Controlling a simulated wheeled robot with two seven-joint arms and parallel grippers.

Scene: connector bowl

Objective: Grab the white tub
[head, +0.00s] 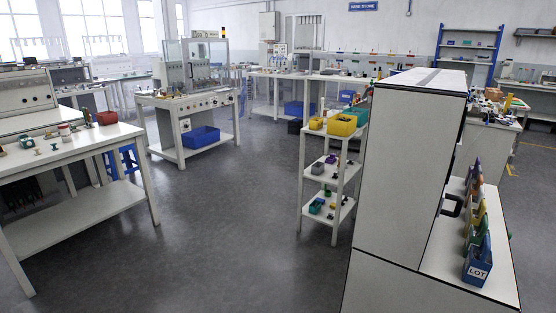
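I cannot make out a clear white tub in the head view. A small pale round item with some red (64,129) stands on the white table (40,165) at the left, but it is too small to tell what it is. Neither of my grippers shows in this view.
A tall white cabinet (405,170) stands close at the right; a shelf beside it bears a blue LOT bin (478,266). A shelf rack with yellow bins (342,124) stands left of the cabinet. A workbench (185,102) stands further back. Grey floor (225,220) is clear between.

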